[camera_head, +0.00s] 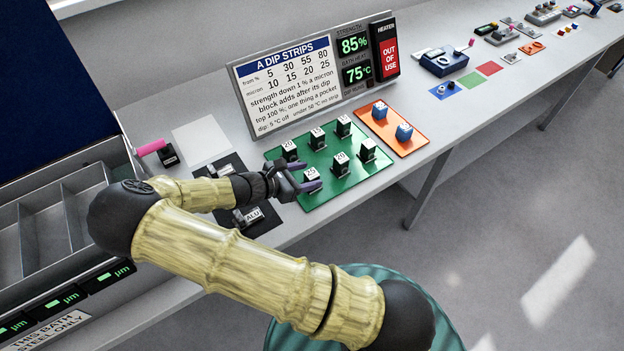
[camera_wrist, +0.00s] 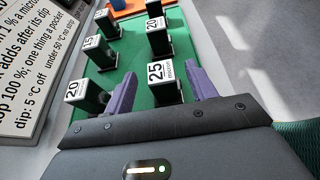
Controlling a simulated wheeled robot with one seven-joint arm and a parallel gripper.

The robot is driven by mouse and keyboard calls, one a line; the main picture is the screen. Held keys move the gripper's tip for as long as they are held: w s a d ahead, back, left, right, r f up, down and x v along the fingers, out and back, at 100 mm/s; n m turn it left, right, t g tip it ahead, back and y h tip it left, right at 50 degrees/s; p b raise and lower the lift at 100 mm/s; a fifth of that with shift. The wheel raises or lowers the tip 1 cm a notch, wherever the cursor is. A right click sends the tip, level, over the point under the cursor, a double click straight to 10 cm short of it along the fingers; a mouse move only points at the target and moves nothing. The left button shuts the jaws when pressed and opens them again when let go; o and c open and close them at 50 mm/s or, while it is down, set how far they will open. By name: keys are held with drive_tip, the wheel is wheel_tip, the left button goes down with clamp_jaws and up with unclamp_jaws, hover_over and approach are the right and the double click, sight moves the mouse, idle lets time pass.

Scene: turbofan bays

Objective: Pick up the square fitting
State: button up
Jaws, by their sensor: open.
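I cannot tell which thing is the square fitting; no part in view is clearly marked as one. My gripper (camera_head: 308,182) is over the front left corner of the green tray (camera_head: 333,189). In the wrist view its two purple fingers (camera_wrist: 162,92) are open, one on each side of a dark block with a white top marked 25 (camera_wrist: 167,90). The block stands upright on the tray, and the fingers do not appear closed on it. A metal part (camera_head: 250,216) lies on a black mat marked ALU, partly hidden behind my arm.
Several similar numbered blocks, such as one marked 20 (camera_wrist: 87,93), stand close by on the tray. An orange tray (camera_head: 398,138) with two blue blocks is to the right. A sign board (camera_head: 290,85) stands behind. An open compartment case (camera_head: 58,225) is at left.

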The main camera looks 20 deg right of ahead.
sight(317, 174)
drive_tip(key=p+x, duration=0.1)
drive_tip(key=x, duration=0.3)
drive_tip(key=shift+d+f, duration=0.1)
drive_tip(key=shift+f, duration=0.1)
drive_tip(key=c, duration=1.2)
